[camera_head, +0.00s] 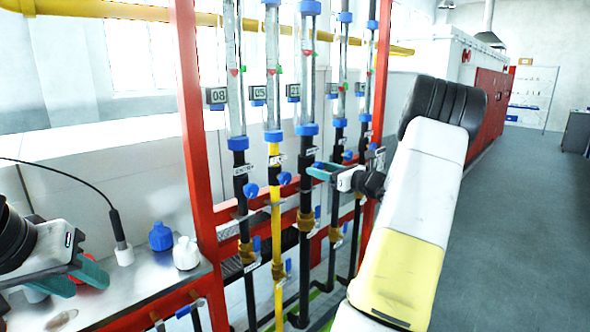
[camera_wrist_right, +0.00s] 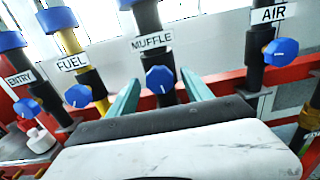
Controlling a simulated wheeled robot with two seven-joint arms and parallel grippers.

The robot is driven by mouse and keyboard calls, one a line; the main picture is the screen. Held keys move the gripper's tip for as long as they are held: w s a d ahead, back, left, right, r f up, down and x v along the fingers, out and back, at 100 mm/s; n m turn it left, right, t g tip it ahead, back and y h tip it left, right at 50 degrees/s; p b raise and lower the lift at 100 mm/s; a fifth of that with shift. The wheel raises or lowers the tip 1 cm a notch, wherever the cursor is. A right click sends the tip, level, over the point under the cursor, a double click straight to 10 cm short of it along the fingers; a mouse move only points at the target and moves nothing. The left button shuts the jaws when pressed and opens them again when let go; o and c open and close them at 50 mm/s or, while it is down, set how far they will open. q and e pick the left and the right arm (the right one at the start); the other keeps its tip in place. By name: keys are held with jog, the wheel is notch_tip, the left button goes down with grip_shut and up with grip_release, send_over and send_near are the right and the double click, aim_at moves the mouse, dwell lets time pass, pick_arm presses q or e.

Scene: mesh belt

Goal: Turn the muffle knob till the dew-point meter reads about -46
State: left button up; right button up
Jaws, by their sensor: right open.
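The blue muffle knob (camera_wrist_right: 159,79) sits on a dark pipe under the MUFFLE label (camera_wrist_right: 152,41) in the right wrist view. My right gripper (camera_wrist_right: 158,90) is open, with one teal finger on each side of the knob; contact cannot be told. In the head view my right gripper (camera_head: 322,172) is at the middle pipe and hides the knob. No dew-point reading of about -46 is legible in either view.
Blue knobs for entry (camera_wrist_right: 27,107), fuel (camera_wrist_right: 78,95) and air (camera_wrist_right: 281,52) flank the muffle knob. A red frame (camera_head: 193,130) carries the pipes. A blue bottle (camera_head: 161,236), a white bottle (camera_head: 186,253) and a cabled probe (camera_head: 120,235) stand on the bench.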

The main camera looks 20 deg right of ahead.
jog(key=shift+w+a, duration=0.25)
jog(key=shift+w, duration=0.45)
grip_shut()
jog(key=shift+n, duration=0.8)
grip_release()
jog(key=shift+s, duration=0.1)
